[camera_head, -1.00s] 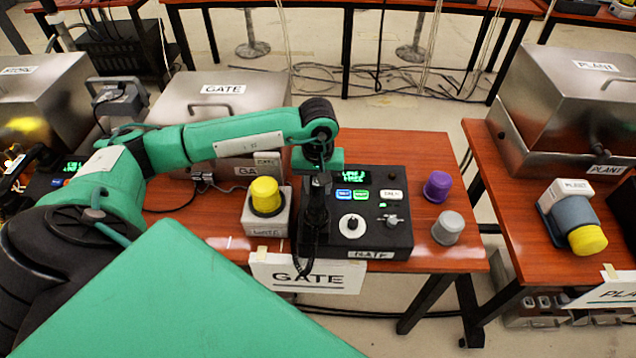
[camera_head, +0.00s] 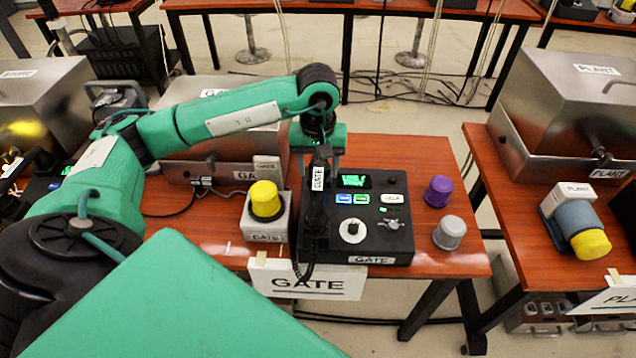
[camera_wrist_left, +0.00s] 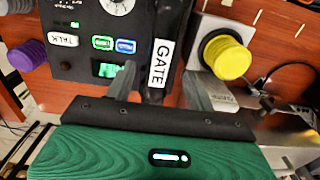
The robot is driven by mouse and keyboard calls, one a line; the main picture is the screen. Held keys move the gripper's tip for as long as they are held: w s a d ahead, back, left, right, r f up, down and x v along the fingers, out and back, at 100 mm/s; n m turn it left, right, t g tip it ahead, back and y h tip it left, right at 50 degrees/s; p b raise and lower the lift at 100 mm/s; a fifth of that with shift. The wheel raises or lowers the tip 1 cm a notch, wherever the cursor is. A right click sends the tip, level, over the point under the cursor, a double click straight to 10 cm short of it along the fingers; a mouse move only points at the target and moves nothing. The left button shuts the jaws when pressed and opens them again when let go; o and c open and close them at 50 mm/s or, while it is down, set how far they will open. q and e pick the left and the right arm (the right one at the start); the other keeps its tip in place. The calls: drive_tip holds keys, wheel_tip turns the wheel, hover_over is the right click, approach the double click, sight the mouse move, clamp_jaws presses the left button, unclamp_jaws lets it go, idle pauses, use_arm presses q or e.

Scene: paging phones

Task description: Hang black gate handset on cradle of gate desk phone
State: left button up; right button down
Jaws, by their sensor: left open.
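The black gate handset (camera_head: 315,222), with a white GATE label, lies lengthwise along the left side of the black gate desk phone (camera_head: 385,243), where the cradle is. It looks seated there, but the cradle is hidden beneath it. Its coiled cord hangs at the front edge. My left gripper (camera_head: 320,163) is open above the far end of the handset. In the left wrist view the handset's label (camera_wrist_left: 160,63) shows between the spread fingers, with gaps at both sides. My right gripper is not in view.
A yellow-topped grey button box (camera_head: 265,200) stands close left of the phone. A purple knob (camera_head: 438,190) and a grey knob (camera_head: 449,233) stand to its right. A steel GATE case (camera_head: 215,165) is behind my left arm.

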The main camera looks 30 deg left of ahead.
sight(318, 179)
use_arm(q)
wheel_tip(318, 179, up, 4)
drive_tip(key=shift+f, duration=0.1)
drive_tip(key=shift+r, duration=0.3)
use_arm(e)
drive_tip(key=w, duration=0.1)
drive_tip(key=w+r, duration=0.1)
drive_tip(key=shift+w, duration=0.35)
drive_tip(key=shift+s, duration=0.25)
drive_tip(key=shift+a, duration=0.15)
